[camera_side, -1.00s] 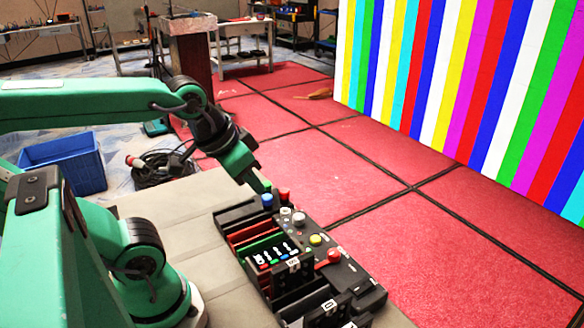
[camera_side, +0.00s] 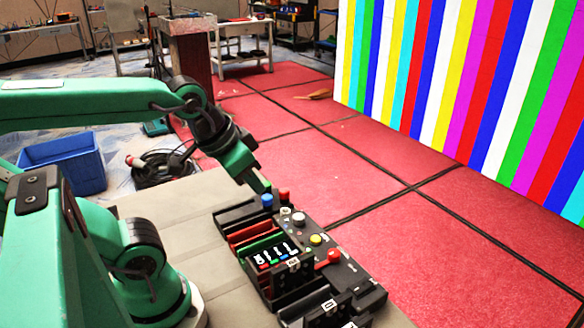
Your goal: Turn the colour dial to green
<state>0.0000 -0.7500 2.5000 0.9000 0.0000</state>
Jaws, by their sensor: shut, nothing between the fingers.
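A black control console (camera_side: 345,285) lies on the grey table with several coloured knobs and levers. A blue knob (camera_side: 267,201) and a red knob (camera_side: 284,196) stand at its far end. My gripper (camera_side: 264,187) is shut and empty, tilted down just above and behind the blue knob. I cannot tell whether its tip touches the knob.
A video wall (camera_side: 460,90) with coloured vertical stripes stands at the right. A small display (camera_side: 275,252) is on the console. A blue crate (camera_side: 65,165) and coiled cable (camera_side: 160,168) are on the floor at left.

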